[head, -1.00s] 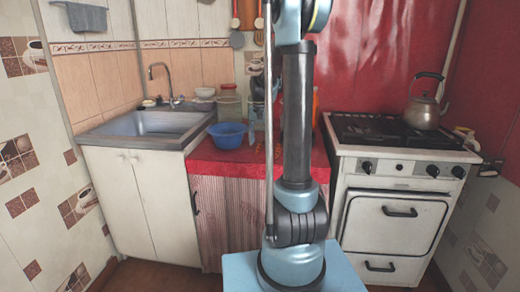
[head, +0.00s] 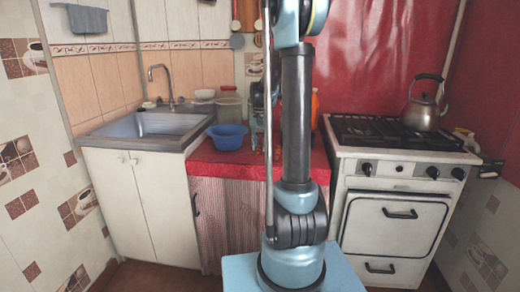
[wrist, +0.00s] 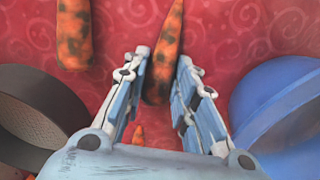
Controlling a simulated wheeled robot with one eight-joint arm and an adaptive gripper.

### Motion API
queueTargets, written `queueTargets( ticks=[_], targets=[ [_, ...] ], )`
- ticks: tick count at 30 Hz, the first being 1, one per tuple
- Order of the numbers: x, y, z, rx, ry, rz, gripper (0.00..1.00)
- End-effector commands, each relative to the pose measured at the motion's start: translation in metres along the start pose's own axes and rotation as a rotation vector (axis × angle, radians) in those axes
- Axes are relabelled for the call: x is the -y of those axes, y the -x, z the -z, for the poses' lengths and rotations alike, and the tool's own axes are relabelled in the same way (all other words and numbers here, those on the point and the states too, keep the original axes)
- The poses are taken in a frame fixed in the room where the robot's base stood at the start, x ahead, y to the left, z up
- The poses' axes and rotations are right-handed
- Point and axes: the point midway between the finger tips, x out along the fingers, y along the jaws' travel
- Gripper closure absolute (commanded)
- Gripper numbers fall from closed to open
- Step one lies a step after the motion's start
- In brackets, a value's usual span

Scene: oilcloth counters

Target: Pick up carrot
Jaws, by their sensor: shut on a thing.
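A mottled orange and dark carrot (wrist: 164,50) lies between the two fingers of my gripper (wrist: 163,68) in the wrist view. The fingers stand on either side of it and my gripper is shut on it. A second, similar carrot (wrist: 74,35) lies on the red patterned cloth to the left, apart from the fingers. In the head view my arm hides most of the gripper and the carrots.
A blue bowl (head: 228,137) stands left of my arm; it also shows at the right of the wrist view (wrist: 280,105). A dark round vessel (wrist: 40,110) is at the wrist view's left. A sink (head: 150,124) is left, a stove with kettle (head: 424,113) right.

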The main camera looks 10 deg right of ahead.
Motion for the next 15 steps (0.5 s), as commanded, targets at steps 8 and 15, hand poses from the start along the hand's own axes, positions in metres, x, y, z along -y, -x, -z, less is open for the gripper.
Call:
queueTargets(
  ticks=[8, 15],
  targets=[
    [0.000, 0.024, 0.000, 0.000, 0.000, 0.000, 0.95],
    [0.000, 0.065, 0.000, 0.000, 0.000, 0.000, 0.95]
  ],
)
